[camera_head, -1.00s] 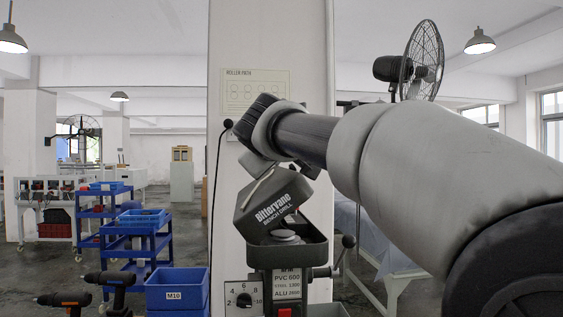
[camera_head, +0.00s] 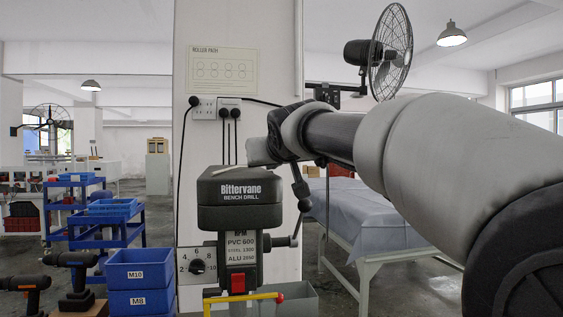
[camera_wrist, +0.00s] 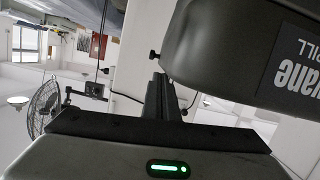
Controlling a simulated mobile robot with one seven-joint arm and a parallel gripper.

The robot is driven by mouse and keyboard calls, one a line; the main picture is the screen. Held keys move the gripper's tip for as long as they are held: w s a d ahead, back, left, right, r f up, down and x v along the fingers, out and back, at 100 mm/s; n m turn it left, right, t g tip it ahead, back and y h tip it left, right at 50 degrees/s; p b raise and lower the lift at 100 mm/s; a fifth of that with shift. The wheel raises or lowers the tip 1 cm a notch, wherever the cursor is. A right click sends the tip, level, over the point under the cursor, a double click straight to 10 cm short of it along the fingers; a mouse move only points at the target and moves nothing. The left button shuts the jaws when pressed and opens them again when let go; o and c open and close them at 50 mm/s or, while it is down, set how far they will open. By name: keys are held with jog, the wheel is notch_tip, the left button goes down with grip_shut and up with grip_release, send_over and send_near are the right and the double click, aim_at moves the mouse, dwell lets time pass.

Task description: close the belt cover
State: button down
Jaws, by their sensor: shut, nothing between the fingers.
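The belt cover (camera_head: 240,187) is the dark grey lid lettered "Bittervane BENCH DRILL". In the head view it lies level on top of the drill head (camera_head: 226,220), with no open gap visible at its front. Its side fills the upper right of the wrist view (camera_wrist: 225,45). My gripper (camera_wrist: 162,95) shows dark and narrow in the wrist view, its fingers together and empty, beside the cover and apart from it. In the head view my wrist is just right of and above the cover. The cover's rear hinge is hidden.
A drill lever (camera_head: 283,241) sticks out at the right of the drill head. A yellow bar (camera_head: 245,298) crosses below. Blue bins (camera_head: 140,280) and cordless drills (camera_head: 72,270) stand at left. A draped table (camera_head: 370,215) and a fan (camera_head: 390,52) are at right.

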jog(key=shift+d+f, duration=0.1)
jog(key=shift+f, duration=0.35)
